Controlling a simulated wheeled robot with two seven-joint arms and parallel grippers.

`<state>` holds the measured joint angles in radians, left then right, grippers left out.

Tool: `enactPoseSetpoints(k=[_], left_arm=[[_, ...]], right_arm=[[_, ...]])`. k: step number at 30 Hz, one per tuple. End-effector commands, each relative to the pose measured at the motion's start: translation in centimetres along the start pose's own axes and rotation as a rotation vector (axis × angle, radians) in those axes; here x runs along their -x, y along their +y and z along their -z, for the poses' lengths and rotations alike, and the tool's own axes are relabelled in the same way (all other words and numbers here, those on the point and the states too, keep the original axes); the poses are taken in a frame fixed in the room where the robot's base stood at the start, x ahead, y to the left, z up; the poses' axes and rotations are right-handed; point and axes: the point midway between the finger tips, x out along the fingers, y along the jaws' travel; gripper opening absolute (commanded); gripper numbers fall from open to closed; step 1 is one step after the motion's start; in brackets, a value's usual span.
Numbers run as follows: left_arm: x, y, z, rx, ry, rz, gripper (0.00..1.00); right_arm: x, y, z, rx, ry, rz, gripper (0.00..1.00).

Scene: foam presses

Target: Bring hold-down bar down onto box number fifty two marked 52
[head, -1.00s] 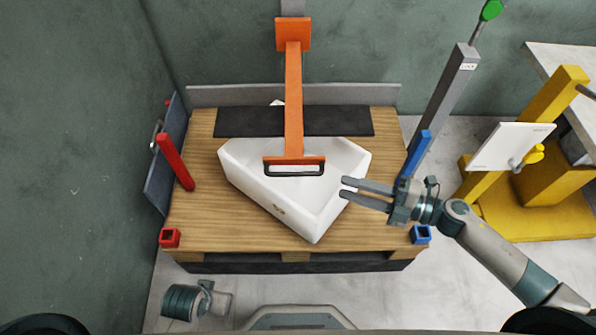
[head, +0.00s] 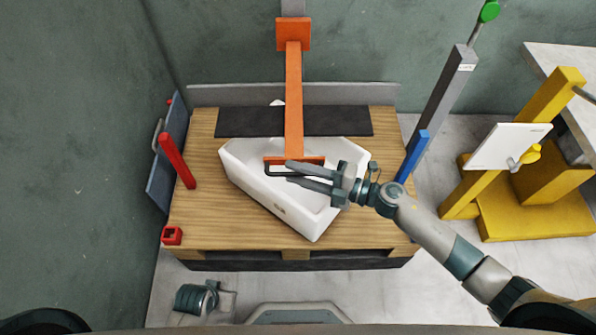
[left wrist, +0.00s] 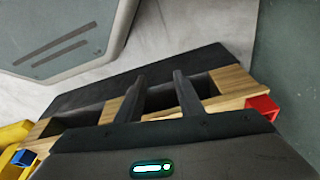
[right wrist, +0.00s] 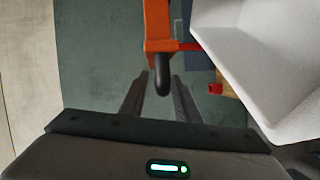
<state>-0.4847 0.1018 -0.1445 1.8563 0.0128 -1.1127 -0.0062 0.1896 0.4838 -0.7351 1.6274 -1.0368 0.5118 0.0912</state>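The orange hold-down bar (head: 293,100) reaches from the back wall over the table and ends in a crosspiece with a dark handle (right wrist: 162,82). A white open box (head: 262,192) sits turned at an angle on the wooden pallet, below the bar's end; I cannot read a number on it. My right gripper (head: 288,171) is open at the handle. In the right wrist view its fingers (right wrist: 161,76) stand apart with the handle between them, not visibly clamped. My left gripper (left wrist: 161,76) is open and empty, low in front of the pallet.
The wooden pallet (head: 200,225) carries a black strip (head: 250,121), a red post (head: 177,160), a red socket (head: 172,236) and a blue post (head: 413,156). A grey post (head: 447,95) with a green knob and a yellow stand (head: 500,212) with a white plate stand at right.

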Motion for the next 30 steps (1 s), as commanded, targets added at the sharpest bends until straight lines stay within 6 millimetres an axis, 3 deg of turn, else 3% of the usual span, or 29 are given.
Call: enactPoseSetpoints(k=[8,12,22,30], left_arm=[[0.0,0.1,-0.5,0.0,-0.008,-0.001,0.34],[0.0,0.1,-0.5,0.0,-0.008,-0.001,0.34],[-0.1,0.1,-0.7,0.0,-0.015,-0.001,0.34],[3.7,0.2,0.3,0.004,-0.002,0.0,0.34]], right_arm=[[-0.1,0.0,0.0,0.0,0.0,0.0,0.29],[-0.1,0.0,0.0,0.0,0.0,0.0,0.01],[-0.1,-0.4,-0.1,0.0,0.0,0.0,0.0],[-0.2,-2.4,-0.5,-0.003,-0.001,0.002,0.0]])
